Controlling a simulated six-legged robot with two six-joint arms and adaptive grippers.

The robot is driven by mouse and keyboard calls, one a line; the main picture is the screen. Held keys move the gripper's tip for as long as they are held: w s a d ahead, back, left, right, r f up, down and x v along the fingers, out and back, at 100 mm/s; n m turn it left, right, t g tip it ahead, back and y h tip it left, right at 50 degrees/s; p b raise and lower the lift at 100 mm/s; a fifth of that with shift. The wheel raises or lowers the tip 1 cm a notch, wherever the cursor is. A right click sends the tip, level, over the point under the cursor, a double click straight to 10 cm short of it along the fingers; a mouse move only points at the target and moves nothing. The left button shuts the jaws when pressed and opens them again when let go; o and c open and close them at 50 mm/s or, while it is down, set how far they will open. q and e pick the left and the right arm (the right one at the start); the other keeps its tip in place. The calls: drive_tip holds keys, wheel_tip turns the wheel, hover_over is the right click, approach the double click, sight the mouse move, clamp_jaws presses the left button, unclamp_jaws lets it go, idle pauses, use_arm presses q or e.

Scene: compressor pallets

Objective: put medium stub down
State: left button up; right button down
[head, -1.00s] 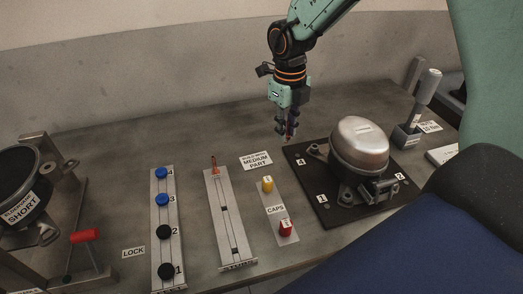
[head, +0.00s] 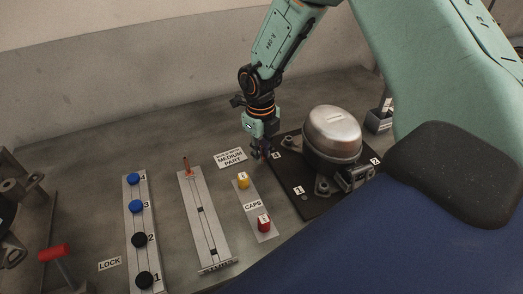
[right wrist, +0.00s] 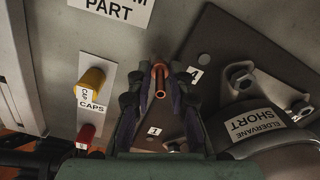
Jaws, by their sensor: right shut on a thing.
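My right gripper (head: 262,152) is shut on a small copper-coloured stub (right wrist: 160,80), which stands between its fingertips in the right wrist view. In the head view the gripper hides most of this stub. The gripper is just right of the white label reading "MEDIUM PART" (head: 230,159), close to the left corner of the dark compressor plate marked 4. I cannot tell whether the stub touches anything below. Another copper-coloured stub (head: 186,165) stands at the far end of the grey stub rack (head: 208,235). My left gripper is out of view.
A silver compressor (head: 333,135) labelled "SHORT" sits on the dark plate (head: 312,206). The caps strip (head: 252,208) holds a yellow cap (head: 243,180) and a red cap (head: 264,222). The lock rack (head: 140,222) holds blue and black knobs. The table behind the racks is clear.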

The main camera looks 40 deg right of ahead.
drive_tip(key=shift+w+a+r, duration=0.1)
drive_tip(key=shift+a+r, duration=0.05)
drive_tip(key=shift+a, duration=0.2)
drive_tip(key=shift+w+f, duration=0.1)
drive_tip(key=shift+f, duration=0.1)
drive_tip(key=c, duration=1.4)
unclamp_jaws()
drive_tip(key=shift+d+f, duration=0.15)
drive_tip(key=shift+d, duration=0.2)
drive_tip(key=shift+o, duration=0.9)
drive_tip(key=shift+a, duration=0.3)
drive_tip(key=shift+d+r, duration=0.1)
drive_tip(key=shift+r, duration=0.1)
drive_tip(key=shift+r, duration=0.25)
wheel_tip(320, 180, up, 12)
drive_tip(key=shift+f+p, duration=0.15)
drive_tip(key=shift+p, duration=0.2)
